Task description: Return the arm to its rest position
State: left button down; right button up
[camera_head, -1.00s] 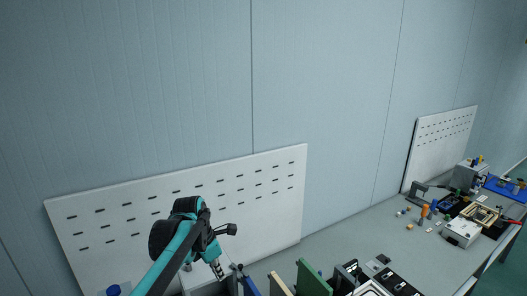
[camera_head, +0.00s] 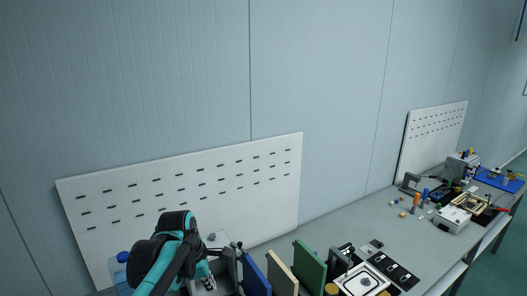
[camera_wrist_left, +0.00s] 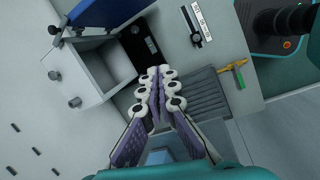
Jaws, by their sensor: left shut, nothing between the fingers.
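My left arm (camera_head: 160,262), teal and black, comes in from the lower left of the head view, in front of the white slotted board. My left gripper (camera_head: 209,282) points down low in that view, beside a grey box, and is small and partly hidden there. In the left wrist view the gripper (camera_wrist_left: 158,72) has its two purple-padded fingers closed together at the tips, with nothing between them. Below it in that view lies a dark ribbed tray (camera_wrist_left: 205,95). My right gripper is not in view.
A white slotted board (camera_head: 250,175) leans on the wall. Blue, tan (camera_head: 281,272) and green panels (camera_head: 309,266) stand upright right of my left arm. An open grey box (camera_wrist_left: 100,75) is close to the gripper. The bench (camera_head: 372,220) is clearer toward the wall.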

pick_arm(q)
jog(key=s+a+f+m+t+y+b, duration=0.1)
jog(key=s+a+f+m+t+b, duration=0.2)
jog(key=s+f+m+b, duration=1.1)
jog(key=s+f+m+t, duration=0.1)
jog(key=s+f+m, duration=0.2)
jog(key=f+m, duration=0.2)
jog(key=shift+s+a+f+m+y, duration=0.2)
jog(key=shift+s+f+m+y, duration=0.15)
jog(key=shift+m, duration=0.45)
